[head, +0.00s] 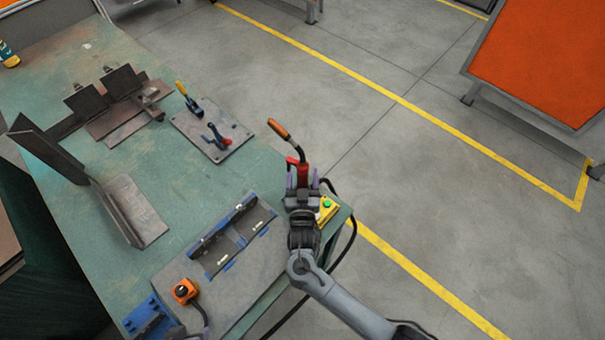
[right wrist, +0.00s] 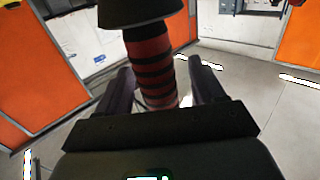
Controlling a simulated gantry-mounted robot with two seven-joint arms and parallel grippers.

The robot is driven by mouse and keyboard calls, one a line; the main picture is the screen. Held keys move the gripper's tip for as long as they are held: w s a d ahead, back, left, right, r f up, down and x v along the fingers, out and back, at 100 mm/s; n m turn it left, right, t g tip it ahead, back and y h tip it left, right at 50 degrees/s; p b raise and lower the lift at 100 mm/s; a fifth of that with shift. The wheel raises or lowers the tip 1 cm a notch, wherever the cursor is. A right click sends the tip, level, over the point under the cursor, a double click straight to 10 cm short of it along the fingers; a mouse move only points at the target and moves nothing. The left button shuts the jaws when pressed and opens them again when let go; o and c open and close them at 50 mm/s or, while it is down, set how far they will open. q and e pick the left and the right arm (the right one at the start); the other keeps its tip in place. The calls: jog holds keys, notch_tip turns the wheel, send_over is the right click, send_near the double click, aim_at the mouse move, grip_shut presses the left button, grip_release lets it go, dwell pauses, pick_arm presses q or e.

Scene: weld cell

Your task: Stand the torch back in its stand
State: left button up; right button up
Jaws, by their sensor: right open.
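The torch (head: 303,170) shows in the head view at the right end of the green table, with a red body, a dark bent neck and an orange tip pointing up and left. My right gripper (head: 302,183) is there, and its fingers are open on either side of the torch. In the right wrist view the torch's red and black banded handle (right wrist: 152,67) runs between the two spread fingers of the gripper (right wrist: 163,90). I cannot tell whether the fingers touch it. I cannot make out the stand; the gripper and arm hide what is below the torch. My left gripper is not in view.
A yellow box with a green button (head: 326,209) sits just right of the gripper at the table corner. A dark cable hangs off that edge. A blue-edged fixture (head: 232,238), an orange switch box (head: 185,291), clamps (head: 213,130) and steel angles (head: 130,205) occupy the green table (head: 195,205).

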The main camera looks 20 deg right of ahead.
jog(key=s+f+g+y, duration=0.1)
jog(key=s, duration=0.2)
jog(key=s+f+g+y, duration=0.1)
jog(key=s, duration=0.3)
jog(key=s+a+f+g+y, duration=0.1)
jog(key=s, duration=0.3)
jog(key=shift+y+p, duration=0.3)
jog(key=s+n+g+y, duration=0.1)
jog(key=s, duration=0.1)
jog(key=s+d+g+y, duration=0.1)
jog(key=g, duration=0.1)
jog(key=shift+s+f+n, duration=0.2)
jog(key=shift+s+n, duration=0.15)
jog(key=shift+n, duration=0.05)
jog(key=s+d+r+n+g+y, duration=0.1)
jog(key=s+d+r+n+g, duration=0.2)
jog(key=s, duration=0.5)
jog(key=s+d+r+n+g, duration=0.1)
jog(key=s+d+r+g, duration=0.25)
jog(key=s, duration=0.45)
notch_tip(320, 180, up, 26)
jog(key=a+p, duration=0.1)
jog(key=p, duration=2.7)
jog(key=shift+w+r+g, duration=0.2)
jog(key=shift+g, duration=0.15)
